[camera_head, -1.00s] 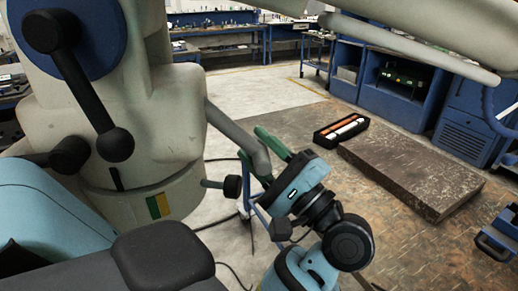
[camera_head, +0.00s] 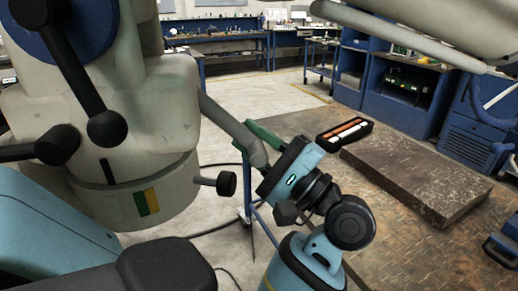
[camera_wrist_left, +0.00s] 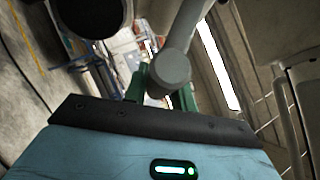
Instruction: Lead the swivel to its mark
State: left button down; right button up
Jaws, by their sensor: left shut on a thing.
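The microscope swivel is a large cream body (camera_head: 130,120) at the left of the head view. A band on its lower collar carries a green and yellow mark (camera_head: 147,201). A grey bar handle (camera_head: 228,120) slants down from it to the right. My left gripper (camera_head: 261,152) is shut on the lower end of this handle, with green fingers on either side. In the left wrist view the rounded grey handle end (camera_wrist_left: 170,72) sits between the green fingers (camera_wrist_left: 163,92). My right gripper is not in view.
A black knob (camera_head: 226,183) sticks out from the collar near the gripper. A brown slab (camera_head: 418,172) and a black tray (camera_head: 344,133) with orange and white items lie on the worktop at right. Blue cabinets (camera_head: 400,85) stand behind.

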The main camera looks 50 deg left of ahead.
pick_arm(q)
jog(key=shift+w+a+g+b, duration=0.3)
jog(key=shift+w+a+g, duration=0.05)
jog(key=shift+a+g, duration=0.2)
jog(key=w+a+n+g+h+b, duration=0.1)
jog(key=a+n+g+h+b, duration=0.2)
jog(key=a+g, duration=0.3)
jog(key=shift+w+n+b, duration=0.25)
jog(key=shift+n+b, duration=0.15)
jog(key=shift+b, duration=0.3)
jog(key=c, duration=1.4)
grip_release()
jog(key=shift+d+f, duration=0.1)
jog(key=shift+o, duration=1.2)
jog(key=shift+d, duration=0.3)
jog(key=shift+a, duration=0.1)
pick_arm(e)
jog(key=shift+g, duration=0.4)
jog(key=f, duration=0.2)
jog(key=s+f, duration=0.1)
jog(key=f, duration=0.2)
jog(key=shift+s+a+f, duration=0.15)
